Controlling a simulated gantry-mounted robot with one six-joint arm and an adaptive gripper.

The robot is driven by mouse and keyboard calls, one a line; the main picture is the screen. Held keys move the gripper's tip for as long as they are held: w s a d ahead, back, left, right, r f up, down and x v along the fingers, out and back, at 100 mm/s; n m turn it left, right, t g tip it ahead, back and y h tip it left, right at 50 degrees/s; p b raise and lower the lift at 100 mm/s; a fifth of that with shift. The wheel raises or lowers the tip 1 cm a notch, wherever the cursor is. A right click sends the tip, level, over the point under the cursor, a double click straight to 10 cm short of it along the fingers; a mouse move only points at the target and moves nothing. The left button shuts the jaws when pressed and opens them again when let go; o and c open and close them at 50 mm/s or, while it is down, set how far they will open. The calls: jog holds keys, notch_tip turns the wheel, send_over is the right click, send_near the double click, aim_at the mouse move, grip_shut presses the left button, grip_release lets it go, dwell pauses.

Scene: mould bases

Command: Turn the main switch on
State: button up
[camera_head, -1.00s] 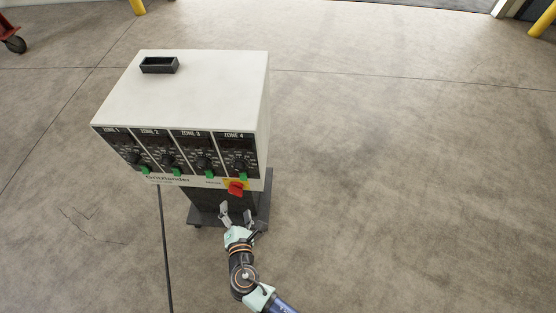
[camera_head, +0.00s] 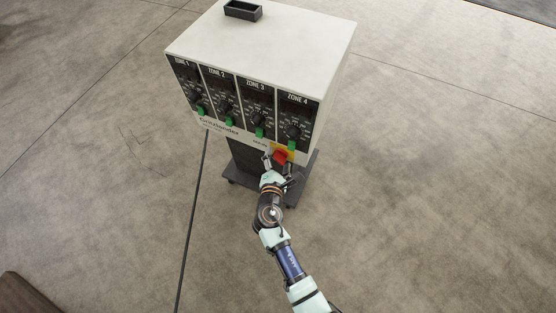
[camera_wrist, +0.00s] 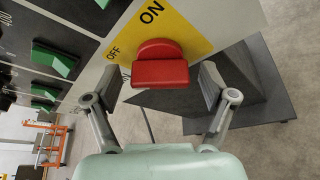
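The main switch is a red knob (camera_wrist: 160,66) on a yellow plate (camera_wrist: 172,22) marked OFF and ON in the wrist view. It also shows in the head view (camera_head: 280,156) at the lower right of the control box's front. My gripper (camera_wrist: 162,84) is open, with one finger on each side of the red knob. Gaps show between the fingers and the knob, so it is not gripped. In the head view my gripper (camera_head: 279,165) is right in front of the switch.
The white control box (camera_head: 270,40) stands on a dark wheeled base (camera_head: 300,187). Its front has several zone panels with black dials and green switches (camera_head: 260,132) close above the main switch. The concrete floor (camera_head: 430,170) around is clear. An orange cart (camera_wrist: 50,140) shows in the wrist view.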

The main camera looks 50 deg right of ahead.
jog(key=c, duration=1.1)
jog(key=shift+o, duration=0.2)
jog(key=shift+f, duration=0.1)
jog(key=shift+m+t+b, duration=0.55)
jog(key=shift+m+t, duration=0.05)
jog(key=shift+m, duration=0.2)
jog(key=m+t+h, duration=0.1)
jog(key=m+t, duration=0.1)
jog(key=m, duration=0.3)
jog(key=m+h, duration=0.1)
jog(key=m, duration=0.1)
jog(key=m+t, duration=0.1)
jog(key=m, duration=0.1)
jog(key=shift+m+h, duration=0.3)
jog(key=shift+h, duration=0.1)
jog(key=m+h, duration=0.2)
jog(key=m, duration=0.3)
jog(key=shift+m, duration=0.5)
